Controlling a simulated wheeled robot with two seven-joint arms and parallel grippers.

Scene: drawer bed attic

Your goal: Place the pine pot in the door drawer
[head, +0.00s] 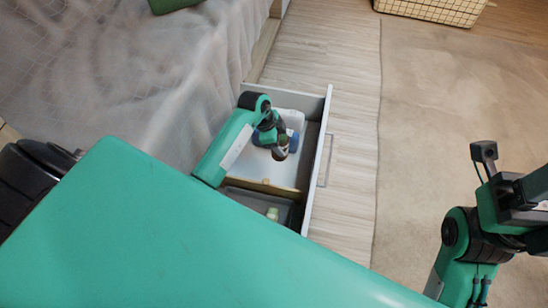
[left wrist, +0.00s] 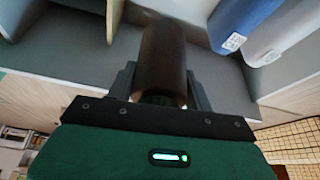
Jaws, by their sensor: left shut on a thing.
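The pine pot appears to be a dark brown cylinder between the fingers of my left gripper (left wrist: 160,88) in the left wrist view (left wrist: 163,55). In the head view my left gripper (head: 277,140) is shut on the brown pot (head: 281,153), over the inside of an open drawer (head: 311,185). The drawer is pulled out beside the bed, with a bar handle on its outer face. Whether the pot touches the drawer floor I cannot tell. My right gripper (head: 485,152) is at the right edge, away from the drawer, partly cut off; its jaws are unclear.
A white container (head: 292,116) and blue items (head: 262,138) are in the drawer's far part. A tan divider (head: 262,186) separates a near dark compartment holding a small pale green thing (head: 272,214). The bed (head: 150,80) borders the left. A basket (head: 432,8) stands far right.

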